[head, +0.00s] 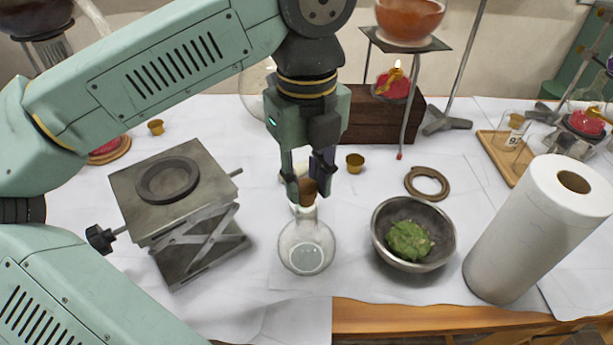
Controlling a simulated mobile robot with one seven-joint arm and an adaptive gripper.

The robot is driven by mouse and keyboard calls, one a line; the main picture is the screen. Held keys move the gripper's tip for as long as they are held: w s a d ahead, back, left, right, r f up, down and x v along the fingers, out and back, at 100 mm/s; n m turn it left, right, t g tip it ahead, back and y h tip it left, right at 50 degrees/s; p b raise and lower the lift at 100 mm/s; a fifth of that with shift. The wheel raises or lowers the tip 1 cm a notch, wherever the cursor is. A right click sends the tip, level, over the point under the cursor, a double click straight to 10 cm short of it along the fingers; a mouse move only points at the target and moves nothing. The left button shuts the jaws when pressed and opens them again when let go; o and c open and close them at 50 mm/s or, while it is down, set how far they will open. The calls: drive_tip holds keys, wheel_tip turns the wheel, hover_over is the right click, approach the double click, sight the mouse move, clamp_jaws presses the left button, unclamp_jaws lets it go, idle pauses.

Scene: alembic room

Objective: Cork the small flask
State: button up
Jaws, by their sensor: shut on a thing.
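A small clear glass flask (306,246) stands upright on the white-covered table near its front edge, with a little pale liquid inside. My gripper (309,193) is right above the flask, pointing down. It is shut on a brown cork (307,190). The cork is at the flask's mouth, in line with the neck. The fingers partly hide the cork, and I cannot tell whether it sits in the neck or just above it.
A lab jack (192,200) stands left of the flask. A metal bowl (384,240) with green matter and a paper roll (525,240) stand to the right. A cork ring (427,181) lies behind the bowl. A wooden box (365,115) and a burner stand are behind my gripper.

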sight(307, 186)
drive_tip(key=shift+f+b, duration=1.15)
drive_tip(key=shift+b, duration=0.45)
idle(3.4)
drive_tip(key=o, duration=1.1)
drive_tip(key=shift+o, duration=0.5)
drive_tip(key=shift+o, duration=1.4)
drive_tip(key=shift+r+p, duration=2.4)
drive_tip(key=shift+r, duration=1.15)
